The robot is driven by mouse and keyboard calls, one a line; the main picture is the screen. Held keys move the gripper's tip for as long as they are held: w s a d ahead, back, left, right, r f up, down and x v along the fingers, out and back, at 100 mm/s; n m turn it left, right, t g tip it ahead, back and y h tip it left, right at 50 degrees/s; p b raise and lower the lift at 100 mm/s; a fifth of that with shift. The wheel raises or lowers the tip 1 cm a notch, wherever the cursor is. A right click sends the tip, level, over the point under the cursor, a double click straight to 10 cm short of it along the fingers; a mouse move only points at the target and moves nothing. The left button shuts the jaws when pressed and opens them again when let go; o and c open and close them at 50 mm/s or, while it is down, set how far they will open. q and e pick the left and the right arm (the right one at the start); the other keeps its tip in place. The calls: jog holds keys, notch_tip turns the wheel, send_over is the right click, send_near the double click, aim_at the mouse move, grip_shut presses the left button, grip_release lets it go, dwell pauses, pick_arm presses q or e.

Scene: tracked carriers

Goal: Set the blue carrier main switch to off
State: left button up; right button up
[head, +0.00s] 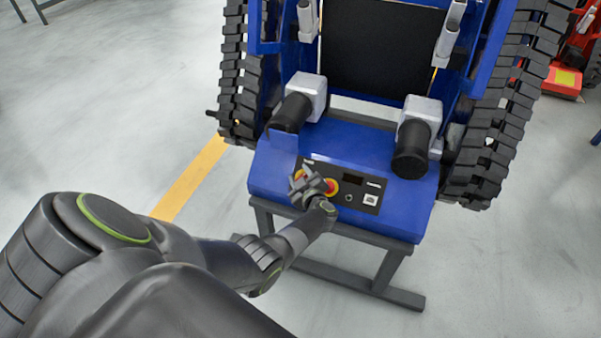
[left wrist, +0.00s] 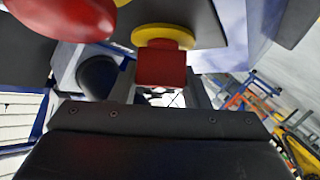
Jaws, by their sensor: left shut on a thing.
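The blue carrier (head: 335,143) stands with its sloping front toward me, with a dark control panel (head: 352,200) on it. The main switch is a red handle on a yellow round plate (head: 298,174), mostly covered by my gripper in the head view. In the left wrist view the red handle (left wrist: 161,70) shows at upper middle. My left gripper (head: 304,182) is at the left end of the panel, shut on this red handle. My right gripper is not in view.
A red mushroom button (head: 332,186) on yellow sits close to the right of my gripper; it shows large in the left wrist view (left wrist: 70,15). A small display, a black knob and a white-framed switch (head: 371,199) lie farther right. Black tracks (head: 500,120) flank the carrier.

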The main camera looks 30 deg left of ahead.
pick_arm(q)
jog(key=shift+n+g, duration=0.9)
jog(key=shift+n, duration=0.2)
jog(key=n+g, duration=0.3)
jog(key=shift+s+f+n, duration=0.1)
jog(key=shift+n, duration=0.3)
jog(key=shift+s+n+g+h, duration=0.1)
jog(key=shift+n+g+h, duration=0.2)
jog(key=shift+n+g, duration=0.4)
jog(key=o, duration=1)
